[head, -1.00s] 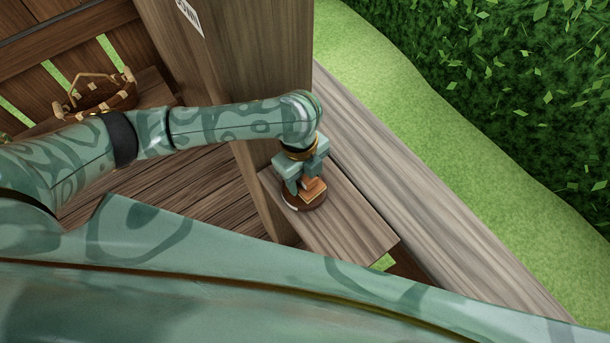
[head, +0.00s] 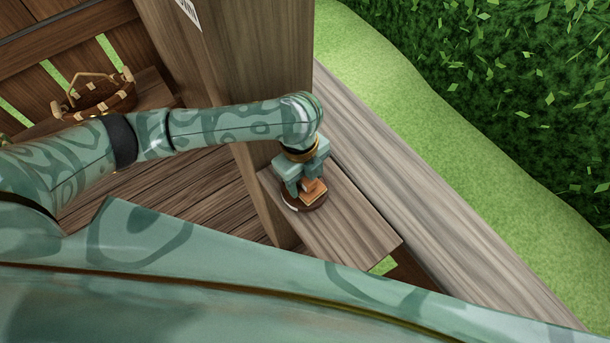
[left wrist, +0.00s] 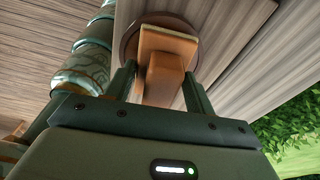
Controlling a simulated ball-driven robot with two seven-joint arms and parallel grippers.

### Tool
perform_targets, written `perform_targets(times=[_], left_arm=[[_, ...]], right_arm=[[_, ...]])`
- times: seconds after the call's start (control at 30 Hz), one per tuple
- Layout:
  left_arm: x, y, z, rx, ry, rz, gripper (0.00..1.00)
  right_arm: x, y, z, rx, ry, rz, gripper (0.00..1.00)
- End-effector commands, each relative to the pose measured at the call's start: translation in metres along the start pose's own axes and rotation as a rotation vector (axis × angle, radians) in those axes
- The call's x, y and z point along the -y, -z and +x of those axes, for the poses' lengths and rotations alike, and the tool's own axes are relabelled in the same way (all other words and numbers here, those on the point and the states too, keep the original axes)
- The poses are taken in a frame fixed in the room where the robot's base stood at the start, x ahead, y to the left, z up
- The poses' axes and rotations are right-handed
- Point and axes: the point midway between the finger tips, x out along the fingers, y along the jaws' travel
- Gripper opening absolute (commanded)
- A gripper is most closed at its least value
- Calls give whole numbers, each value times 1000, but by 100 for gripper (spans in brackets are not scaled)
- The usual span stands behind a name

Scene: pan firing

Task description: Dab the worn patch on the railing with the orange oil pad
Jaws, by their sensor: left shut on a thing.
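My left gripper (head: 304,184) reaches down over a short wooden board beside a post and is shut on the orange oil pad (head: 312,194). In the left wrist view the pad (left wrist: 165,68) sits between the two fingers, with a paler flat face at its far end. Right by the pad's far end is a dark brown round shape (head: 318,204), which also shows in the left wrist view (left wrist: 129,42). The pad covers much of it. I cannot tell whether it is the worn patch or a dish, nor whether the pad touches it. My right gripper is not in view.
The short board (head: 355,235) juts out beside a thick wooden post (head: 225,60). A long wooden beam (head: 430,205) runs along the grass. A basket (head: 98,97) stands at the upper left by a slatted wall. A hedge (head: 500,70) fills the upper right.

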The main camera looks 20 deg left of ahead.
Motion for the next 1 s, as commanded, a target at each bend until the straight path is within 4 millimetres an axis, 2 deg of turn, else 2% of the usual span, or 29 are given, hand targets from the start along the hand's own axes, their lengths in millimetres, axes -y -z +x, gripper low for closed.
perform_targets(times=[1.0], left_arm=[[0, -1, 9, 0, 0, 0, 36]], right_arm=[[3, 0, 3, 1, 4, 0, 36]])
